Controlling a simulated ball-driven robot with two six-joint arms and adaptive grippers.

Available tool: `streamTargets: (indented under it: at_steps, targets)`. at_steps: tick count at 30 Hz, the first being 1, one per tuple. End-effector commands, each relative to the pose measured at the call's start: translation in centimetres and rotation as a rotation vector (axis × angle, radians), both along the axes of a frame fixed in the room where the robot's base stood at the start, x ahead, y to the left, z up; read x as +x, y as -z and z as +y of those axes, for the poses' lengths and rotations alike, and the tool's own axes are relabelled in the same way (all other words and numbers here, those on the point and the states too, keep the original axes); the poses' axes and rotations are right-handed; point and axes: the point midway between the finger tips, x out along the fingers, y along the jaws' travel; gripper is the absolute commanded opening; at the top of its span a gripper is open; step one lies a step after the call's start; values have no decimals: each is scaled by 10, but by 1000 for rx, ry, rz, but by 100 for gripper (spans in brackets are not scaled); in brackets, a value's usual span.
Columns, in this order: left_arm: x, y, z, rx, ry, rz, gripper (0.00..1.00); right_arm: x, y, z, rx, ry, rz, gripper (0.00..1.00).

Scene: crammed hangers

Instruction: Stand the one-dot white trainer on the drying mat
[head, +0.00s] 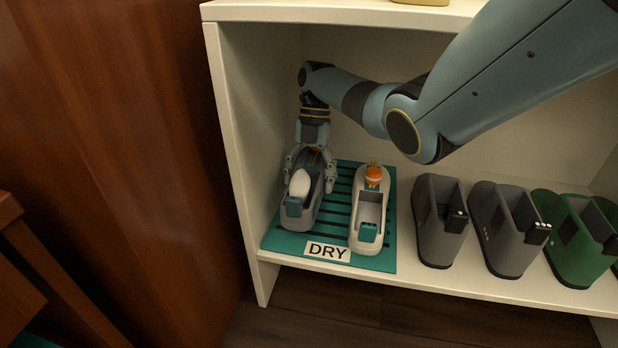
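A white trainer (356,218) stands upright on the right half of the teal drying mat (384,255), which bears a "DRY" label. It has a teal patch at its near end and an orange piece at its far end. I cannot make out dots on it. My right gripper (311,173) points down over a blue-grey shoe (300,211) on the mat's left half, with a finger at each side of that shoe. I cannot tell whether the fingers press on it. A white rounded thing (300,184) sits in that shoe's opening. My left gripper is not in view.
The mat lies on a cream shelf (420,281) with a side wall (232,150) close on its left. Two grey shoes (437,235) (503,245) and a green shoe (578,256) stand right of the mat. My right arm crosses above them. A narrow strip between the shoes on the mat is bare.

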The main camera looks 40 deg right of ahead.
Motion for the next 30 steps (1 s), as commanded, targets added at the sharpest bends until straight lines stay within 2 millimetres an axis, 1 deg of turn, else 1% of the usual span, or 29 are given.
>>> streamTargets:
  at_steps: [16,27,28,30]
  targets:
    - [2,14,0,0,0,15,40,0,20,0,1,0,2,34]
    - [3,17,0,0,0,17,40,0,33,0,0,0,0,34]
    - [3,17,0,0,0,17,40,1,33,0,0,0,-1,78]
    - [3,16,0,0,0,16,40,1,32,0,0,0,-1,87]
